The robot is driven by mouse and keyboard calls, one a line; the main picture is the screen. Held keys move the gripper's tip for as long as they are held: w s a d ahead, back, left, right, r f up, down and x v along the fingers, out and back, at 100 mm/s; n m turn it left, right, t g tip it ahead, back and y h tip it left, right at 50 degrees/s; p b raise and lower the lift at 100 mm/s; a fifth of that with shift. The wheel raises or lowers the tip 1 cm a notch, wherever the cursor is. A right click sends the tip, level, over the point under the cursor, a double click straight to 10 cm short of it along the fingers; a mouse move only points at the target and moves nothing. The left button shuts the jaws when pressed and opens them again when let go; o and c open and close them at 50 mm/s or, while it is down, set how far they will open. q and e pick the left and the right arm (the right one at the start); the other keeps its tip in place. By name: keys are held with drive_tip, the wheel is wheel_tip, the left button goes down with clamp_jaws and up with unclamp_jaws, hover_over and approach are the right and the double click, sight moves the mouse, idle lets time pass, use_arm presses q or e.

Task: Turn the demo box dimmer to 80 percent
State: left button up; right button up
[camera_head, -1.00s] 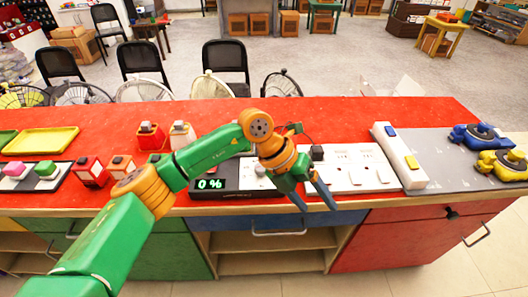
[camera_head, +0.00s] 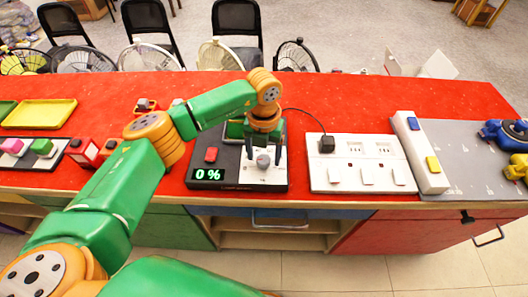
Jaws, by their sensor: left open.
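The demo box (camera_head: 218,160) is a dark box on the red counter, with a red button (camera_head: 211,155) and a display (camera_head: 208,174) reading 0 %. Its white panel (camera_head: 254,179) bears a grey round dimmer knob (camera_head: 263,161). My left gripper (camera_head: 264,154) points down over the white panel. It is open, with one dark finger on each side of the knob. I cannot tell whether the fingers touch the knob. My right gripper is out of view.
A white socket board (camera_head: 345,185) with a black plug (camera_head: 326,144) is to the right of the box. A white strip with blue and yellow switches (camera_head: 418,152) stands beyond it. Yellow tray (camera_head: 40,114) and red blocks (camera_head: 84,152) are at left.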

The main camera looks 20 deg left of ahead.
use_arm(q)
drive_tip(key=shift+s+r, duration=0.1)
drive_tip(key=shift+s, duration=0.05)
clamp_jaws()
